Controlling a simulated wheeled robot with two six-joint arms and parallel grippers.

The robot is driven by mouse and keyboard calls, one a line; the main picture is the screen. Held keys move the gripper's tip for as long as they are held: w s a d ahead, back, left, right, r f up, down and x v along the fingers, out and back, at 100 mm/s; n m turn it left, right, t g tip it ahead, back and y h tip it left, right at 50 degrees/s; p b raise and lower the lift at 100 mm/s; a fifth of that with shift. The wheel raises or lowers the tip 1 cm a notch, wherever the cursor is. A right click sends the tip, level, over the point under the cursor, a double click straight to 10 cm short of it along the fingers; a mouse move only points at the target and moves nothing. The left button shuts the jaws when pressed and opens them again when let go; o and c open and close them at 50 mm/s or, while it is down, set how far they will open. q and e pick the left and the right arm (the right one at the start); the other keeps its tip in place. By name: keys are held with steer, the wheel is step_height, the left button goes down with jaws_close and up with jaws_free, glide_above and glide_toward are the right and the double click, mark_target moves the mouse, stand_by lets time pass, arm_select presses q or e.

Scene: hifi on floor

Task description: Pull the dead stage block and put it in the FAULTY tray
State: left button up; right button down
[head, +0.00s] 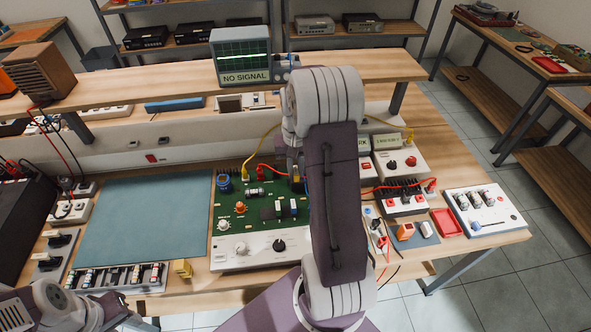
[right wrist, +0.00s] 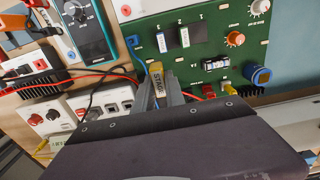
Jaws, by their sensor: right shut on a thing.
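The green circuit board (head: 239,222) lies mid-bench; it also shows in the right wrist view (right wrist: 245,40). Two pale stage blocks (right wrist: 184,37) (right wrist: 162,42) stand at marks 2 and 3 and show in the head view (head: 278,208) (head: 293,207). The spot by mark 1 looks dark and bare. My right gripper (right wrist: 167,92) is shut on a yellow lettered piece (right wrist: 157,82) beside the board; I cannot tell if this is the dead block. My right arm hides that spot in the head view. A small red tray (head: 447,222) lies right; its lettering is unreadable. My left arm shows bottom left; its jaws are unclear.
A monitor (head: 241,58) reading NO SIGNAL stands on the shelf. Red and yellow leads run from the board past my right arm. The blue-green mat (head: 145,220) is clear.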

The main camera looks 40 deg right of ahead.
mark_target(295, 168)
steer(key=shift+r+p, duration=2.5)
steer(key=shift+r, duration=0.35)
steer(key=shift+f, duration=0.1)
